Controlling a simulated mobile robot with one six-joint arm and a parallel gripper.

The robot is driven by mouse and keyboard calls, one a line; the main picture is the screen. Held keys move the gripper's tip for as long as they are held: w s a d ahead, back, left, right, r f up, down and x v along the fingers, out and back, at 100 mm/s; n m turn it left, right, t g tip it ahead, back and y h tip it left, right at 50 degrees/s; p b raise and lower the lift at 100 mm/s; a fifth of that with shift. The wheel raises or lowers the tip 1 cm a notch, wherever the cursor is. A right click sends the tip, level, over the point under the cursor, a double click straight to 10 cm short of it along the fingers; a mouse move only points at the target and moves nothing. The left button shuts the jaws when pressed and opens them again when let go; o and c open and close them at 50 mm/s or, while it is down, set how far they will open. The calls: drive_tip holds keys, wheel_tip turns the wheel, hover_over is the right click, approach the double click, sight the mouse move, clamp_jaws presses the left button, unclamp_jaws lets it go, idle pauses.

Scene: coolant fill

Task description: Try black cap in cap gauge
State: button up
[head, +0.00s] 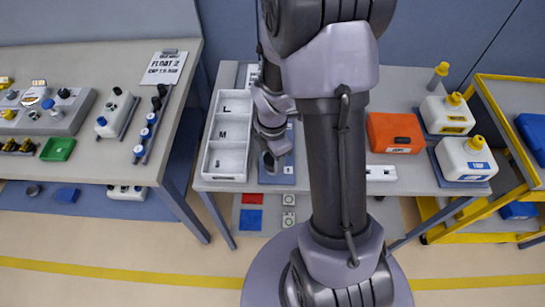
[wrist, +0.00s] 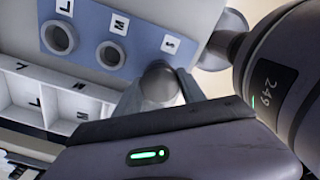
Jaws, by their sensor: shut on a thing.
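My gripper (wrist: 160,88) is shut on a dark round cap, the black cap (wrist: 158,76), in the wrist view. The cap gauge (wrist: 140,32) is a blue plate with round sockets marked L, M and S. The L and M sockets show open. The cap is at the S end, just by the S label; whether it is in a socket or only in front of it I cannot tell. In the head view my gripper (head: 271,160) is over the blue gauge plate (head: 278,179), and my arm hides much of it.
A white sorting tray (head: 210,175) with L and M labels lies left of the gauge and shows in the wrist view (wrist: 40,95). An orange box (head: 394,131) and white jugs (head: 447,113) stand to the right. A second bench (head: 85,170) with caps is at the left.

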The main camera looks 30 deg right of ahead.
drive_tip(key=shift+f+b, duration=0.5)
drive_tip(key=shift+f, duration=0.15)
drive_tip(key=o, duration=1.4)
drive_tip(key=shift+r, duration=0.1)
wheel_tip(320, 180, up, 17)
drive_tip(key=p, duration=0.7)
drive_tip(key=shift+r, duration=0.2)
